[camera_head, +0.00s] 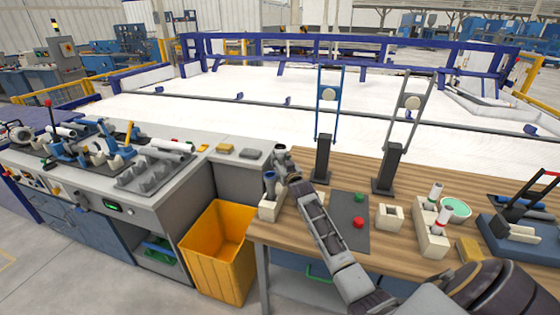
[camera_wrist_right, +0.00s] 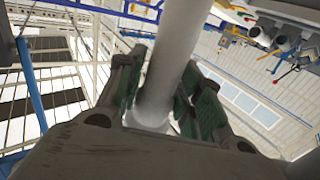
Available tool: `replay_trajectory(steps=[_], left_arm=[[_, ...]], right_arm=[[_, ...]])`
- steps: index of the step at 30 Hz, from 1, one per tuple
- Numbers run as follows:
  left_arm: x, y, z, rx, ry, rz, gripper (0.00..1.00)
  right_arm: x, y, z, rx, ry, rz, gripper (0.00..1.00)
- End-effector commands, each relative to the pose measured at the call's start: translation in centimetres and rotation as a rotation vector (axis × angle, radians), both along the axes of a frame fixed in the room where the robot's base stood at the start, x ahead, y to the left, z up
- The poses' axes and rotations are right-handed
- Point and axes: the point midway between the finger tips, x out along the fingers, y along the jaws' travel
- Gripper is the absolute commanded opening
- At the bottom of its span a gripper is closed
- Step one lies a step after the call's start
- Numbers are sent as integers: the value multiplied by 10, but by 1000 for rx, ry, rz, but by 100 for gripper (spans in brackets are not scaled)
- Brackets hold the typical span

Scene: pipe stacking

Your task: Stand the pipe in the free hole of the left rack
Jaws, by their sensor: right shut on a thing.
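The left rack (camera_head: 271,209) is a cream block at the left edge of the wooden table. A pipe with a blue upper part (camera_head: 269,182) stands in it. My right arm reaches over the table from the lower right, and its gripper (camera_head: 284,160) is just above and beside this rack. In the right wrist view the right gripper (camera_wrist_right: 160,110) is shut on a pale grey-white pipe (camera_wrist_right: 172,60), which runs between the fingers and out past the top edge. In the head view the held pipe is hard to tell from the gripper. The rack's free hole is hidden. My left gripper is out of view.
A second cream rack (camera_head: 430,240) holds red-banded pipes at the right. A small cream block (camera_head: 390,217) with a square opening stands near it. A dark mat (camera_head: 345,238) carries red and green buttons. Two black posts (camera_head: 323,160) (camera_head: 388,170) stand behind. A yellow bin (camera_head: 215,255) is left of the table.

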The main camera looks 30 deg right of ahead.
Motion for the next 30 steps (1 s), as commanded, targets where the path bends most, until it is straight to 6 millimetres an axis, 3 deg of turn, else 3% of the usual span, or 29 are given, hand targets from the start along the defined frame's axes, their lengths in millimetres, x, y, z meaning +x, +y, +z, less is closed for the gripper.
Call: replay_trajectory(steps=[30], left_arm=[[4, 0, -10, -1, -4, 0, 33]], right_arm=[[0, 0, -19, 0, 0, 0, 12]])
